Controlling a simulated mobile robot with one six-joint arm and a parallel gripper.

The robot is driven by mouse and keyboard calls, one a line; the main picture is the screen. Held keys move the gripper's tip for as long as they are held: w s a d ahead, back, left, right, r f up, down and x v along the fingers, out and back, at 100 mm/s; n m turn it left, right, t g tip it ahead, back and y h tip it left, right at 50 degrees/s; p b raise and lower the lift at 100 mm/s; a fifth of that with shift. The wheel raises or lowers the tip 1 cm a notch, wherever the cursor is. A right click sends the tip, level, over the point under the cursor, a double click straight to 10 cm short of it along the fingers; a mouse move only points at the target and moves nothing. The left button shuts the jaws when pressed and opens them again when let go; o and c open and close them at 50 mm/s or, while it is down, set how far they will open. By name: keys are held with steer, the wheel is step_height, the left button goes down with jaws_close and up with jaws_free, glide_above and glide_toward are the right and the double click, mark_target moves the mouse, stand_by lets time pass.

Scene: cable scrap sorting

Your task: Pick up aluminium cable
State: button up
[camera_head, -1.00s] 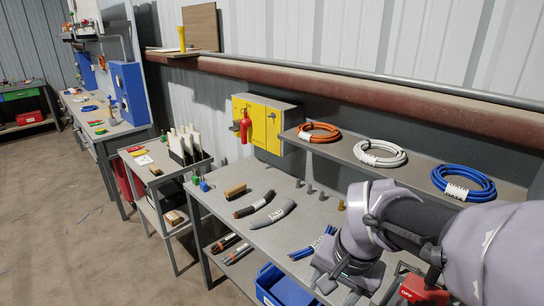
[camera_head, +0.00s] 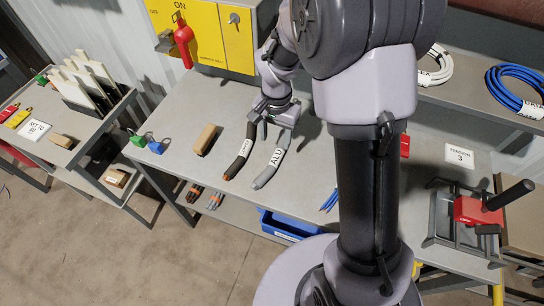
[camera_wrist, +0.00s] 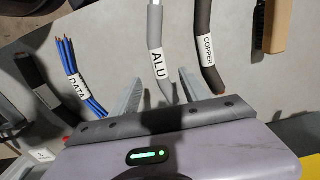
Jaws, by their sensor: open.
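The aluminium cable (camera_head: 268,172) is a short grey curved piece with a white ALU label, lying on the grey workbench. It also shows in the wrist view (camera_wrist: 155,32). My gripper (camera_head: 272,118) is at the cable's far end. In the wrist view my open gripper (camera_wrist: 160,76) has one finger on each side of the ALU cable's near end. The jaws are apart and grip nothing; the height of the fingers above the bench is unclear. The dark copper cable (camera_head: 240,156) lies just left of it in the head view and right of it in the wrist view (camera_wrist: 205,40).
A wooden-backed brush (camera_head: 205,139) lies left of the cables. Blue data cables (camera_head: 329,201) lie to the right, partly behind my arm. A yellow switch box (camera_head: 205,35) stands behind the bench. A blue bin (camera_head: 285,226) is below.

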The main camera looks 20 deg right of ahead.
mark_target(276, 157)
step_height(276, 157, down, 4)
steer(key=shift+b, duration=0.5)
step_height(276, 157, down, 6)
steer(key=b, duration=0.3)
steer(key=shift+d+r, duration=0.1)
steer(key=shift+r, duration=0.2)
jaws_close()
